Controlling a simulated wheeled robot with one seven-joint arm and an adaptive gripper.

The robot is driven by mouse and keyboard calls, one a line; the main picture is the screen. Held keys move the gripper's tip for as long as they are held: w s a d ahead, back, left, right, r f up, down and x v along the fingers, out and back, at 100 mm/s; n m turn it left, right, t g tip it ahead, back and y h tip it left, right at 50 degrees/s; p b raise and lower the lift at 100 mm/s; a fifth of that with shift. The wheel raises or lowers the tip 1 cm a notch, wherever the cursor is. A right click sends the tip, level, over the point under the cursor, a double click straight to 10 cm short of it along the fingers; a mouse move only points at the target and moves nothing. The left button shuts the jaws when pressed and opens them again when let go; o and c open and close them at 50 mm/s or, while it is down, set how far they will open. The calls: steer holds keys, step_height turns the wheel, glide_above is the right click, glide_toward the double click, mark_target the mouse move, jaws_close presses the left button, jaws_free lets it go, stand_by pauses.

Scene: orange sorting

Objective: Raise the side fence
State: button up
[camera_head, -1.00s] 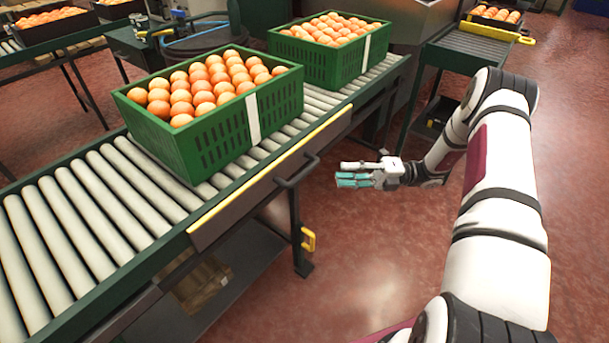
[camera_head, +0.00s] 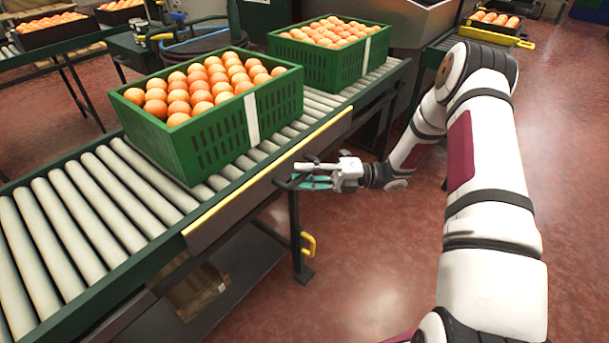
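The side fence (camera_head: 262,190) is a dark panel with a yellow top edge along the near side of the roller conveyor. It hangs low, with its yellow edge about level with the rollers. A black handle (camera_head: 284,184) sticks out from its face. My gripper (camera_head: 308,175) is at this handle, reaching it from the right. Its white finger is above and its teal-tipped fingers are below, with a gap between them. The fingers overlap the handle in the picture; whether they touch it is hard to tell.
Two green crates of oranges stand on the rollers (camera_head: 75,225), a near one (camera_head: 205,143) and a far one (camera_head: 350,70). A yellow latch-like handle (camera_head: 308,244) is on the conveyor leg. Open red floor (camera_head: 380,270) lies right of the conveyor.

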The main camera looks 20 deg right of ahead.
jaws_close()
step_height(320, 180, up, 8)
steer(key=p, duration=0.7)
steer(key=shift+f, duration=0.25)
jaws_free()
steer(key=v, duration=1.2)
